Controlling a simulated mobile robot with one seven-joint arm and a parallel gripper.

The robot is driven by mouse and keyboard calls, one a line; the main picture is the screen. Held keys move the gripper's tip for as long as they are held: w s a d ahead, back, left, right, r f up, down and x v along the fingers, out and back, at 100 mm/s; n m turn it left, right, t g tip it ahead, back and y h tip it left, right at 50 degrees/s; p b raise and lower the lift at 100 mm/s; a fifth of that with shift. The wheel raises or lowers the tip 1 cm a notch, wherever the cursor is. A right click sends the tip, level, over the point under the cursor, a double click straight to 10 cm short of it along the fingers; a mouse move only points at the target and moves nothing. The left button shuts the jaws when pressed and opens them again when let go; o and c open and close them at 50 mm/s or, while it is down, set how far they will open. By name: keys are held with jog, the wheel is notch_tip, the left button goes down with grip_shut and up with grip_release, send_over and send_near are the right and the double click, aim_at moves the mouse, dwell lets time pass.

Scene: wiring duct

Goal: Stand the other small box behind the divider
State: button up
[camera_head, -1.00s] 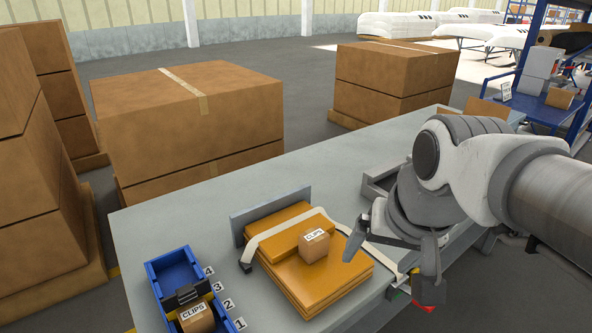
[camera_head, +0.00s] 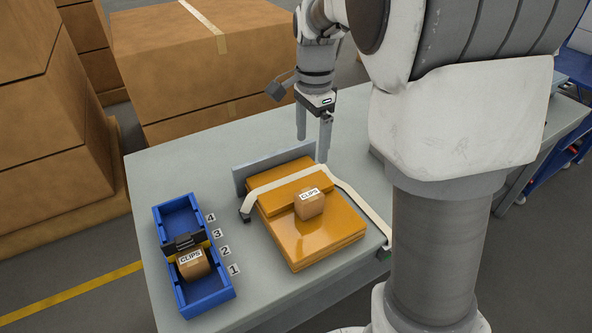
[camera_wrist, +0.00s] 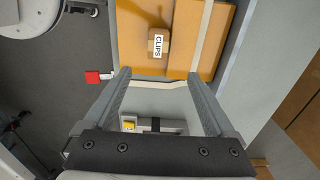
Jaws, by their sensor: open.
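A small brown box labelled CLIPS (camera_head: 309,203) sits on the stacked orange packages, near the white strap. It also shows in the wrist view (camera_wrist: 158,45). A second CLIPS box (camera_head: 192,265) is in the near part of the blue bin (camera_head: 212,302), just in front of the black divider (camera_head: 184,241). The bin's far part, behind the divider by marks 3 and 4, looks empty. My gripper (camera_head: 313,145) is open and empty, fingers pointing down, above and beyond the packages. In the wrist view its two fingers (camera_wrist: 160,74) are apart with nothing between them.
The orange packages (camera_head: 325,245) lie under a white strap (camera_head: 345,183), with a grey upright plate (camera_head: 243,180) behind them. Large cartons (camera_head: 200,60) stand beyond the grey table (camera_head: 150,180). The tabletop between bin and packages is mostly clear.

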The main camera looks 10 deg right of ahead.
aim_at(309, 194)
jog(key=f, duration=0.5)
jog(key=f+b, duration=0.1)
jog(key=f, duration=1.1)
jog(key=shift+s+b, duration=0.25)
jog(key=shift+b, duration=0.15)
jog(key=shift+r, duration=0.1)
grip_shut()
